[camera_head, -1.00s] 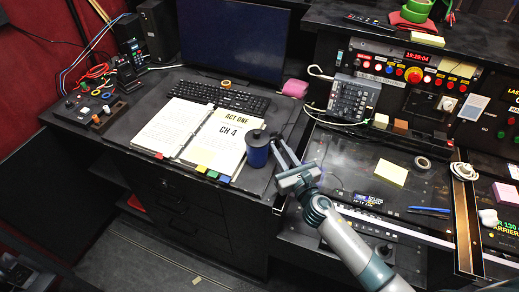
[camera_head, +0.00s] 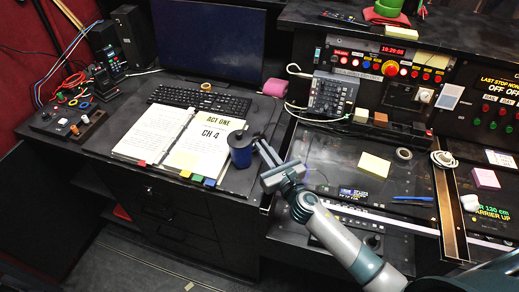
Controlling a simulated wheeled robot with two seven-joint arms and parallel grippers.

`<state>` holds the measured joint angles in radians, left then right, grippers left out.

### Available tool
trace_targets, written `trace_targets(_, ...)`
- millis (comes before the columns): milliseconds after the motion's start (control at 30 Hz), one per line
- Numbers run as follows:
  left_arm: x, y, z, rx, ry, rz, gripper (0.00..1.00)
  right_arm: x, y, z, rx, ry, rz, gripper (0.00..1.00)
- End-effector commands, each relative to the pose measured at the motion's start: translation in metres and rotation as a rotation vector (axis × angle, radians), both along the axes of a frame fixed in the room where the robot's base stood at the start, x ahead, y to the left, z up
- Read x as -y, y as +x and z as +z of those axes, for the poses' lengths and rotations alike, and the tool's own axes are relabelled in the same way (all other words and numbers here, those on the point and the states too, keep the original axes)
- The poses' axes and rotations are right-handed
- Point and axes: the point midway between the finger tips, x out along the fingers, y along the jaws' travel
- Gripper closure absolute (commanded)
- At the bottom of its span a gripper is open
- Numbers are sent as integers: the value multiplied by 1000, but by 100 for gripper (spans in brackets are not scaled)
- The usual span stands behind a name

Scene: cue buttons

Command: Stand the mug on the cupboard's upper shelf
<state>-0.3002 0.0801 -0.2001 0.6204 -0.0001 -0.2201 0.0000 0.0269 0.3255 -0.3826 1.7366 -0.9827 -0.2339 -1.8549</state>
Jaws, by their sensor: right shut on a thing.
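The blue mug (camera_head: 240,154), with a dark top, is upright at the right edge of the open script binder (camera_head: 187,137). My right gripper (camera_head: 262,150) reaches it from the right and is shut on it, with its fingers at the mug's right side. The exact contact is too small to see, and I cannot tell whether the mug touches the desk. My left gripper is not in view. I cannot make out a cupboard with an upper shelf.
A keyboard (camera_head: 209,99) and a dark monitor (camera_head: 208,40) stand behind the binder. A mixer (camera_head: 331,96) and a button panel (camera_head: 388,68) are at the right. A beam (camera_head: 450,212) lies across the right console. Speakers (camera_head: 131,38) stand at the back left.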

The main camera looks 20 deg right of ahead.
Motion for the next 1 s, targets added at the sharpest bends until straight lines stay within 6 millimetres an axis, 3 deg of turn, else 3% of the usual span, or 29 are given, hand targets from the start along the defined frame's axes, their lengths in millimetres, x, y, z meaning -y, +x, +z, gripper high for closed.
trace_targets(333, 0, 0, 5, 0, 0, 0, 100, 1, -2, 42, 5, -3, 5, 100)
trace_targets(700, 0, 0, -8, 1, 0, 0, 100, 42, -56, 77, 3, -1, 4, 100)
trace_targets(1000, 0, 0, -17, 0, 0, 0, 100, 65, -86, 100, 3, 1, 2, 100)
